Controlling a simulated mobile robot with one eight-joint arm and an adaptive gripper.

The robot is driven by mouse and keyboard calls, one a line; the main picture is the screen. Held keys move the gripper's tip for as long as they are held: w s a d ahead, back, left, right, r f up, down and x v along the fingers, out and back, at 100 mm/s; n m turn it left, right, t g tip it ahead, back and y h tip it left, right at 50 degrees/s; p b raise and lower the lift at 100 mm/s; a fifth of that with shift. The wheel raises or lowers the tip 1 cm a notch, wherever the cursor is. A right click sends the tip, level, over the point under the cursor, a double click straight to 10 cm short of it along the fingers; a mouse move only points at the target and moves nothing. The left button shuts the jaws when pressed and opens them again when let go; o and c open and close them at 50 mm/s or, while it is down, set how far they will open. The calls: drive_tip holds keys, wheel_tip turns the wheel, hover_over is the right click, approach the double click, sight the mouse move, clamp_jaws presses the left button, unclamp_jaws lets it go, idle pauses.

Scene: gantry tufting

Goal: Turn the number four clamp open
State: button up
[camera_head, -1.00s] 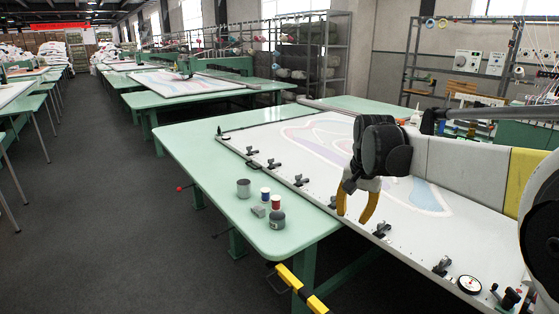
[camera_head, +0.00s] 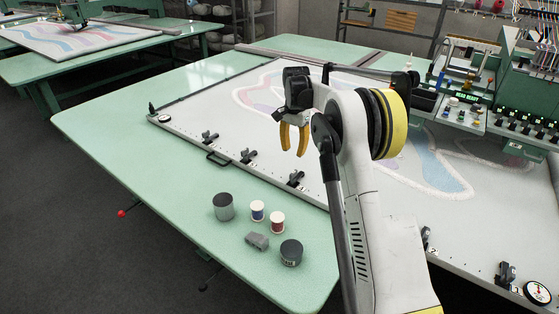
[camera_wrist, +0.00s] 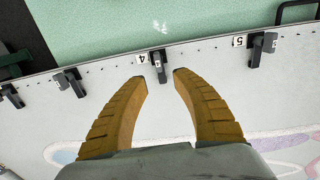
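The number four clamp (camera_wrist: 159,68) is a small dark clamp on the board's edge, beside a white label "4" (camera_wrist: 142,57). By the edge handle's position, it appears to be the dark clamp (camera_head: 296,178) below my gripper in the head view. My gripper (camera_wrist: 161,78) has two yellow-orange curved fingers, spread apart and empty. In the wrist view the clamp lies just beyond and between the fingertips; I see no contact. In the head view my gripper (camera_head: 294,152) hangs over the white board (camera_head: 190,120). I cannot tell the clamp lever's exact state.
The "5" clamp (camera_wrist: 256,52) is to the right, another clamp (camera_wrist: 70,82) to the left. A grey cup (camera_head: 223,207), blue spool (camera_head: 257,210), red spool (camera_head: 277,222), grey block (camera_head: 257,241) and dark jar (camera_head: 291,252) stand on the green table (camera_head: 150,180). A gauge (camera_head: 537,291) is at right.

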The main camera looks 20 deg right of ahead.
sight(294, 172)
drive_tip(key=f+b, duration=0.1)
drive_tip(key=f, duration=0.2)
drive_tip(key=f+b, duration=0.1)
drive_tip(key=f, duration=0.3)
drive_tip(key=f+b, duration=0.1)
drive_tip(key=f, duration=0.2)
drive_tip(key=shift+s+d+f+b, duration=0.1)
drive_tip(key=shift+s+f+b, duration=0.15)
drive_tip(key=shift+f+b, duration=0.05)
clamp_jaws()
